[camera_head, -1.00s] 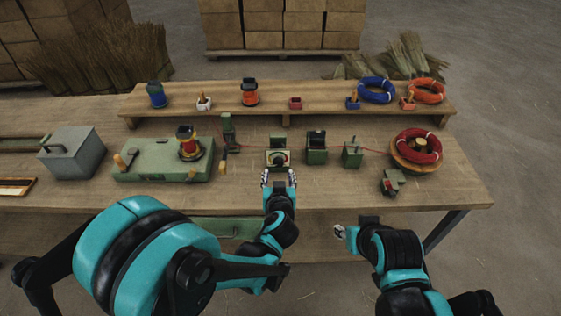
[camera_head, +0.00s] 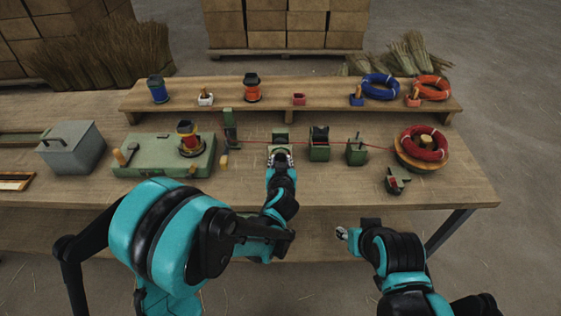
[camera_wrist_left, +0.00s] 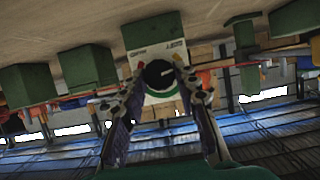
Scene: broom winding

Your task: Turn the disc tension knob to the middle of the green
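The disc tension knob (camera_wrist_left: 155,75) is a round black knob with a white pointer line, on a white-faced green block (camera_wrist_left: 148,37). In the left wrist view the block's label is upside down, a green arc (camera_wrist_left: 167,110) runs below the knob and the pointer points right. My left gripper (camera_head: 280,156) is at the block in the head view. In the wrist view its two fingertips (camera_wrist_left: 161,72) sit at opposite sides of the knob and look shut on it. My right gripper (camera_head: 342,233) hangs in front of the table; its fingers are too small to read.
A red wire (camera_head: 300,143) runs across the bench behind the block towards a red coil (camera_head: 425,142) at right. Green blocks (camera_head: 319,148) stand to the right, and a green machine (camera_head: 165,158) with a spool to the left. The bench's front strip (camera_head: 330,190) is clear.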

